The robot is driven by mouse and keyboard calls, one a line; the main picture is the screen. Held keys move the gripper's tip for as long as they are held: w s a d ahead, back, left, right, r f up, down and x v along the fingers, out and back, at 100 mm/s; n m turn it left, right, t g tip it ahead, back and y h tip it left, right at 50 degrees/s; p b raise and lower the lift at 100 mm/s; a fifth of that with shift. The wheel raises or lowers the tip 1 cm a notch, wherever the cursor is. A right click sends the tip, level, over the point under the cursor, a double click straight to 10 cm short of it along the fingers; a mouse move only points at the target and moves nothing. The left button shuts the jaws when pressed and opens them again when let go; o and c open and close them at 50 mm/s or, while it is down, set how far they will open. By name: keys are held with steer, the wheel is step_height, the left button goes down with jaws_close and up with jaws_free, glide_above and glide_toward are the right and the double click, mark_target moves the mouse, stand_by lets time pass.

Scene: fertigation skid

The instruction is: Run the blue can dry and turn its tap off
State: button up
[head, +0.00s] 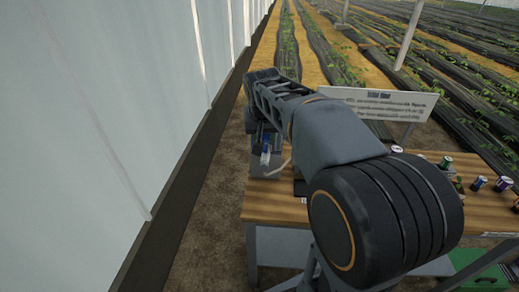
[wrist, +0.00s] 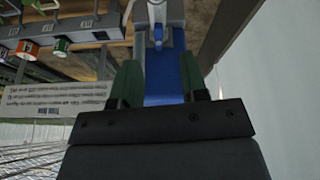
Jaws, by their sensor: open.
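In the wrist view, my gripper (wrist: 162,80) is open, with one dark green finger on each side of a blue body (wrist: 165,72). I see no clear contact between them. A pale grey fitting with a small rounded end (wrist: 157,34) stands at the far end of the blue body. I take this to be the blue can and its tap, but the close view does not settle it. In the head view, a small blue and white part (head: 265,146) shows below the end of my arm at the bench's left end. My arm hides much there, and the tap's setting cannot be read.
A wooden bench (head: 280,208) carries a green can (head: 445,162) and purple cans (head: 478,183) at right. A sign (head: 385,103) stands behind it; it shows upside down in the wrist view (wrist: 50,100). A pale greenhouse wall (head: 110,130) runs along the left, with bare ground between.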

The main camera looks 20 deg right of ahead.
mark_target(265, 147)
step_height(265, 147, up, 4)
steer(key=w+m, duration=0.2)
steer(key=x, duration=0.9)
steer(key=d+x, duration=0.1)
steer(key=x, duration=0.4)
steer(key=shift+s, duration=0.3)
steer(key=shift+h, duration=0.3)
steer(key=shift+c, duration=0.4)
